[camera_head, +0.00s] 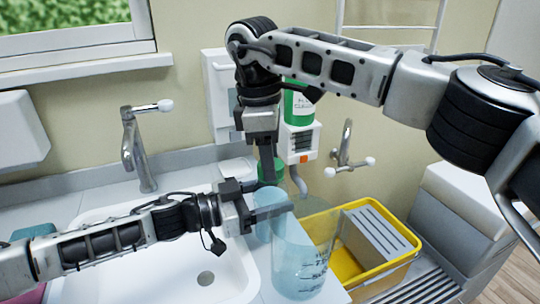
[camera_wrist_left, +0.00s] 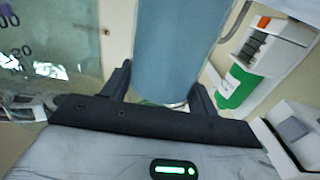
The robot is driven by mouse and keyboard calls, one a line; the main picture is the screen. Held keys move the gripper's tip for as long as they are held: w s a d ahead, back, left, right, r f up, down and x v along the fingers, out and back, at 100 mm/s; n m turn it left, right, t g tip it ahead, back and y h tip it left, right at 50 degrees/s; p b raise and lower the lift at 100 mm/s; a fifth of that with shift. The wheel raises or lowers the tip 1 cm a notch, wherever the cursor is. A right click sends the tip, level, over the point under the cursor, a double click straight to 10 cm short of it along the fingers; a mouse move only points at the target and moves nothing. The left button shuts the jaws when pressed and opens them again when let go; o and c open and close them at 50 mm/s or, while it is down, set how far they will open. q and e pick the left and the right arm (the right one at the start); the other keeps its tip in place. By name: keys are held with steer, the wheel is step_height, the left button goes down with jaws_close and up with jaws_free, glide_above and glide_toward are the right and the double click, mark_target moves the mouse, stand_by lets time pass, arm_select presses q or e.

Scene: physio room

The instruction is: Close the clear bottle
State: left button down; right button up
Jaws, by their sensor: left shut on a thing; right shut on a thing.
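The clear bottle (camera_head: 263,228) is a bluish see-through cylinder standing upright near the sink's right side. My left gripper (camera_head: 268,212) is shut on its body from the left. In the left wrist view the bottle (camera_wrist_left: 175,50) stands between the two fingers. My right gripper (camera_head: 268,170) points straight down above the bottle, shut on a teal-green cap (camera_head: 279,171). The cap is at or just above the bottle's mouth; I cannot tell whether they touch. The fingers of my right gripper hide part of the cap, and my left gripper hides part of the bottle.
A clear measuring jug (camera_head: 300,262) stands close in front of the bottle. A yellow-rimmed tray (camera_head: 392,222) is to the right. The white sink (camera_head: 150,275), a tap (camera_head: 136,150) and a wall dispenser with a green bottle (camera_head: 298,106) are nearby.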

steer(key=m, duration=0.5)
steer(key=shift+g, duration=0.3)
steer(key=o, duration=0.9)
steer(key=shift+r, duration=0.15)
steer(key=shift+r, duration=2.15)
steer(key=shift+c, duration=0.2)
